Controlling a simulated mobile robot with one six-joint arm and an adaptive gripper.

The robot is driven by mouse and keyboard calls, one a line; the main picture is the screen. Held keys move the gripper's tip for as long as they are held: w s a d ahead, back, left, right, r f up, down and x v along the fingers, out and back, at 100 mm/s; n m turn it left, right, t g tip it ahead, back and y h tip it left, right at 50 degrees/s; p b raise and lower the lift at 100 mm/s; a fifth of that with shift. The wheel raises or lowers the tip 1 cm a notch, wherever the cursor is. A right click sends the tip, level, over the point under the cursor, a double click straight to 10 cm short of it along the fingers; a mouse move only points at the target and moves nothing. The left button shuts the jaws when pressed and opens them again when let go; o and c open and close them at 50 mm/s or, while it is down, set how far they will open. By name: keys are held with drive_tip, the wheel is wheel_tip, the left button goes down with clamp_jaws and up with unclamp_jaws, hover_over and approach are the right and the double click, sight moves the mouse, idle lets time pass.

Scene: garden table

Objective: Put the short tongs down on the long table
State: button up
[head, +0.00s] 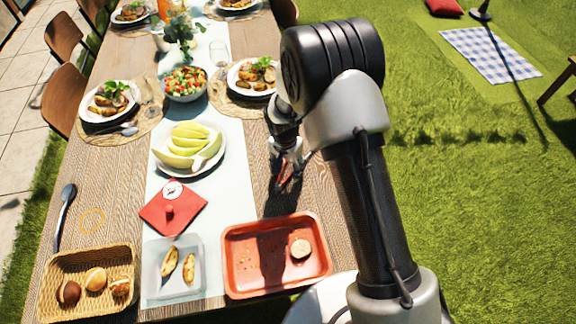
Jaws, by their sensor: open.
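My gripper (288,168) is open, low over the right side of the long wooden table (115,185), right of the melon plate. Thin reddish pieces (287,183) show at its fingertips. They may be the short tongs, but they are too small and too covered by the gripper to be sure. I cannot tell whether they touch the table. My arm hides part of the table's right edge.
Bare wood lies at left and right.

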drive_tip(key=shift+r, duration=0.1)
wheel_tip(320, 180, up, 12)
drive_tip(key=s, duration=0.1)
drive_tip(key=shift+a, duration=0.3)
drive_tip(key=shift+s, duration=0.1)
idle(0.4)
